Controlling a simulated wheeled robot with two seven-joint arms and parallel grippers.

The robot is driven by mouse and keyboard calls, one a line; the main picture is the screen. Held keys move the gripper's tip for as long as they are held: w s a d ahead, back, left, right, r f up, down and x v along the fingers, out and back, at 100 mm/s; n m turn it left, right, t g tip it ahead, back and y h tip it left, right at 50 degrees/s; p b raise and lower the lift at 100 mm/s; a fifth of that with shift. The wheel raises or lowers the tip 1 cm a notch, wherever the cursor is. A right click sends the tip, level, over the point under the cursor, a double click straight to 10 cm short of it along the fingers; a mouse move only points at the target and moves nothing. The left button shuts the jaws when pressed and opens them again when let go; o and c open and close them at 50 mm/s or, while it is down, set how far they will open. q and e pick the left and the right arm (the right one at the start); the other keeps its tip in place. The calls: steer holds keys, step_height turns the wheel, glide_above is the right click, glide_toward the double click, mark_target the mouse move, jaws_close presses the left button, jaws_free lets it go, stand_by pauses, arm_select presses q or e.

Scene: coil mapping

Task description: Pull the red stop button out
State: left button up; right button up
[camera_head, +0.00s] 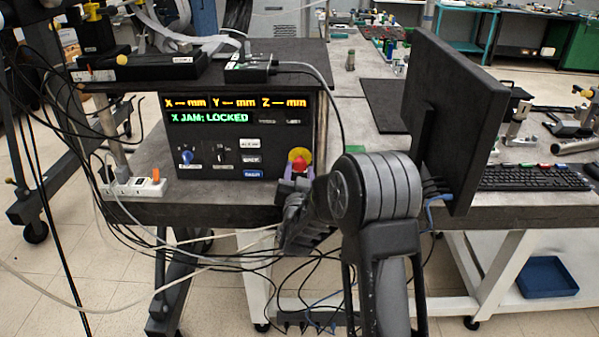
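The red stop button (299,164) sits on a yellow surround at the lower right of the black control panel (219,146). The panel's display reads "X JAM: LOCKED" in green, under orange X, Y and Z readouts. My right gripper (297,178) is at the button, with its fingertips just below and beside it. Whether the fingers touch the button, and how far apart they are, is too small to tell. My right arm comes up from the bottom middle and hides the area right of the panel. My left gripper is not in view.
A black monitor (444,115) stands right of my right arm, with a keyboard (533,177) beyond it. A power strip (133,188) and many loose cables lie left of the panel. A blue bin (547,277) sits on the lower shelf at right.

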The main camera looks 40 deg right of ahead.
steer(key=o, duration=0.3)
steer(key=b+v, duration=0.1)
steer(key=v, duration=0.6)
steer(key=shift+s+a, duration=0.25)
steer(key=shift+s, duration=0.05)
stand_by(0.4)
